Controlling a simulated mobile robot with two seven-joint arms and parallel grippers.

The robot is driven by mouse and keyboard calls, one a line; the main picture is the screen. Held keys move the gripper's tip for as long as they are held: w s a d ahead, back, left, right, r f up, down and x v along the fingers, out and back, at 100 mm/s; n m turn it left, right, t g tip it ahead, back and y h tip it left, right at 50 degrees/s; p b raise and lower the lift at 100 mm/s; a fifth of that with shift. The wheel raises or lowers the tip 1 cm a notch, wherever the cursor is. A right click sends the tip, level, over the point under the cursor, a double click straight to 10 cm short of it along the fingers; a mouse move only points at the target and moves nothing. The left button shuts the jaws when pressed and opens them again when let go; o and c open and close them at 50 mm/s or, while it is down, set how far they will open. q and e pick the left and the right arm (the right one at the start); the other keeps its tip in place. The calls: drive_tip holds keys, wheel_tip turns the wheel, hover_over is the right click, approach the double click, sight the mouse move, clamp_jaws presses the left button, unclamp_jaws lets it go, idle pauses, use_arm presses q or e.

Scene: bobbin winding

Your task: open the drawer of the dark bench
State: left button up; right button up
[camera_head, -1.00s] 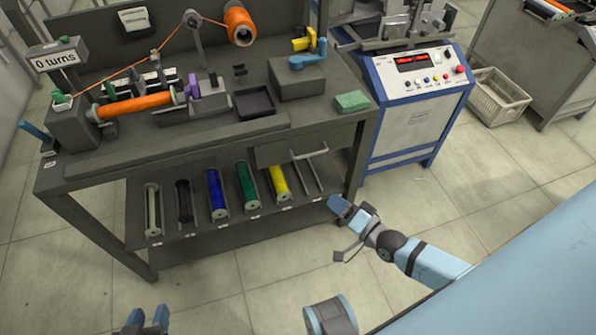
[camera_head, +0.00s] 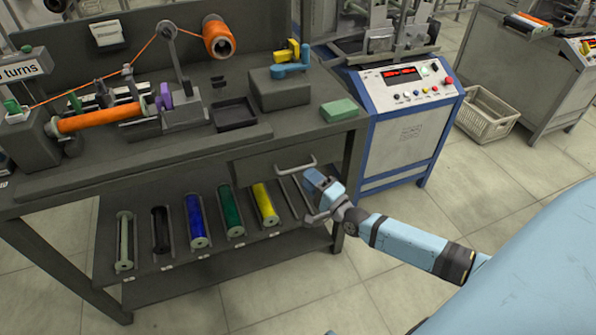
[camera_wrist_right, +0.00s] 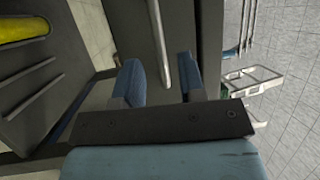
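The dark bench (camera_head: 190,150) stands at the left of the head view. Its drawer (camera_head: 252,172) sits under the right part of the top and looks shut, with a pale bar handle (camera_head: 296,166) on its front. My right gripper (camera_head: 313,198) is just below and in front of the handle, fingers apart and empty. In the right wrist view, the handle (camera_wrist_right: 160,45) runs up between the lines of the two open fingers (camera_wrist_right: 163,80), ahead of the tips; contact is not visible. My left gripper is in neither current view.
A lower shelf holds several coloured spools (camera_head: 231,212), close to my right gripper. A green block (camera_head: 339,110) and a black tray (camera_head: 234,114) lie on the bench top. A blue-framed machine (camera_head: 408,125) stands to the right, with a white basket (camera_head: 486,115) beyond. Floor in front is clear.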

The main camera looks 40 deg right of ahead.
sight(298, 168)
use_arm(q)
drive_tip(key=shift+w+d+r+t+h+b, duration=0.15)
drive_tip(key=shift+d+r+t, duration=0.05)
drive_tip(key=shift+r, duration=0.25)
drive_tip(key=shift+w+d+r+t+h+b, duration=0.15)
drive_tip(key=shift+d+r+t, duration=0.05)
drive_tip(key=shift+r, duration=0.2)
use_arm(e)
drive_tip(key=shift+x, duration=2.5)
clamp_jaws()
